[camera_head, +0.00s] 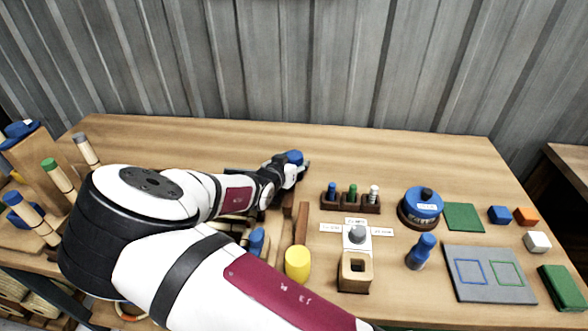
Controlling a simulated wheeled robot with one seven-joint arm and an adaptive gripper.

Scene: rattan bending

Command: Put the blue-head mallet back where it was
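My gripper (295,168) is small in view near the back middle of the table, at the end of my outstretched arm. A small blue piece (294,157) shows right at its fingers; I cannot tell whether it is a mallet head, or whether the fingers are closed on it. A blue rounded head (257,241) lies nearer the front, beside my arm; the rest of it is mostly hidden. A yellow mallet head (297,263) is to its right, with a wooden handle (302,224) running back from it.
A rack of three coloured pegs (351,202), a square wooden block with a hole (355,272), a blue-topped round device (422,206) and a blue bottle (422,252) stand right of my gripper. A grey board (489,293) lies front right. The back right is clear.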

